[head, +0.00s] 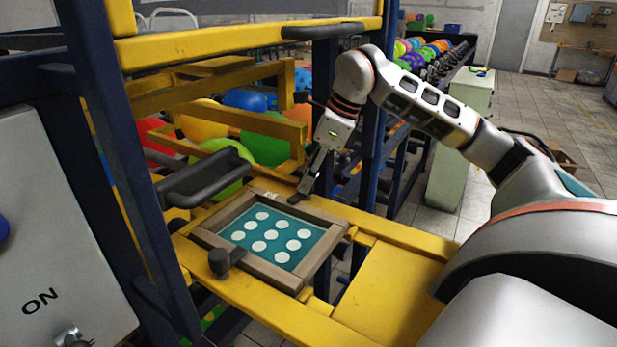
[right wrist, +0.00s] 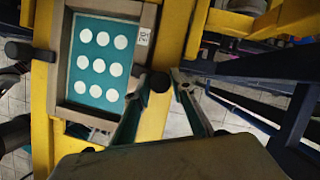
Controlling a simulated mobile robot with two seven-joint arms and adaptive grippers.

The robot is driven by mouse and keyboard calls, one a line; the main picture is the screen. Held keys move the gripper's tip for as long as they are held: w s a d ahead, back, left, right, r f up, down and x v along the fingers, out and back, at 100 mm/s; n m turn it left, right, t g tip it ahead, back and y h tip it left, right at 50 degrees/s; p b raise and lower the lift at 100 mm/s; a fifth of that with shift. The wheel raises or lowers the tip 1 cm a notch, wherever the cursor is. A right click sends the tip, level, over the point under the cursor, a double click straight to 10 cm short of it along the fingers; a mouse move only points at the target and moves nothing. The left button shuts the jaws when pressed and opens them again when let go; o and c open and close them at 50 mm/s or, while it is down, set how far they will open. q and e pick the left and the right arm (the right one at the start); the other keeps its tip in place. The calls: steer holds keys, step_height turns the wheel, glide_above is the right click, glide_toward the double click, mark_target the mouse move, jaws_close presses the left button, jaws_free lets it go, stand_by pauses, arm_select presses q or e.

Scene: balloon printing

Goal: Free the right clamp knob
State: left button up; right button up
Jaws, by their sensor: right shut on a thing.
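The printing screen, a wooden frame (head: 213,241) around a teal sheet (head: 240,240) with white dots, lies on a yellow machine rail. My right gripper (head: 300,194) reaches down to the frame's far side. In the right wrist view, a black clamp knob (right wrist: 160,82) sits between the fingertips (right wrist: 159,80), beside the frame's edge. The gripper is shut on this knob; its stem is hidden. Another black clamp knob (head: 221,262) stands at the frame's near side, and also shows at the left in the right wrist view (right wrist: 17,50). My left gripper is not in view.
A dark grey bar-like part (head: 205,175) stands just behind the frame. Blue posts (head: 374,150) and yellow beams surround the work area. Colourful balloons (head: 265,145) lie behind it. A bare yellow plate (head: 395,290) is at the right of the frame.

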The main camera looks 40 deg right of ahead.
steer(key=m+t+h, duration=0.1)
steer(key=m, duration=0.3)
steer(key=shift+a+m, duration=0.1)
steer(key=shift+m, duration=0.2)
steer(key=m+h, duration=0.1)
steer(key=m, duration=0.2)
steer(key=shift+a+m+h, duration=0.1)
steer(key=shift+m+h, duration=0.2)
steer(key=shift+h, duration=0.1)
steer(key=m+h, duration=0.1)
steer(key=m, duration=0.3)
steer(key=shift+a+h, duration=0.1)
steer(key=shift+h, duration=0.3)
steer(key=shift+m+g+h, duration=0.4)
steer(key=shift+m+h, duration=0.1)
steer(key=shift+m, duration=1.3)
steer(key=o, duration=1.1)
